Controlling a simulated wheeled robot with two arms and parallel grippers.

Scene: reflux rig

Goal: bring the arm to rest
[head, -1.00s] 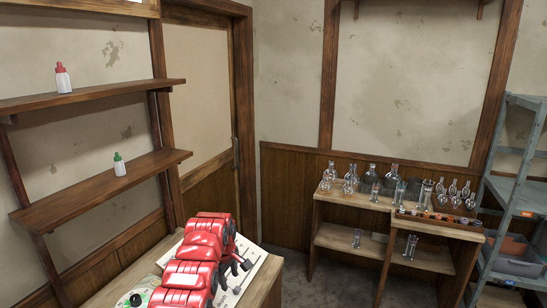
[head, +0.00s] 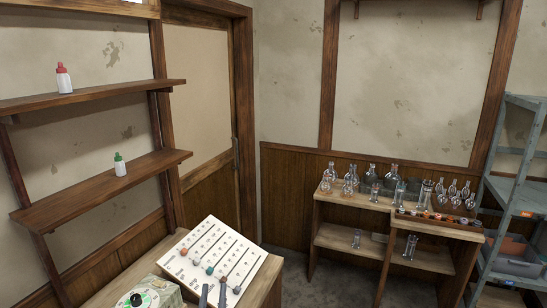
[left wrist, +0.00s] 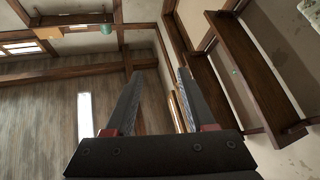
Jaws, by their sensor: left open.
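My left gripper (head: 212,291) shows at the bottom of the head view only as two dark fingertips, in front of the lower edge of a white sloped panel (head: 211,249). In the left wrist view the two dark fingers of this gripper (left wrist: 160,73) stand apart with nothing between them. Beyond them are walls and wooden beams. My right gripper is in neither view.
The panel with several levers lies on a wooden bench (head: 262,284), beside a box with a round dial (head: 138,298). Shelves (head: 100,187) with small bottles are at left. A low bench (head: 345,197) with glassware and a grey rack (head: 511,180) stand at right.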

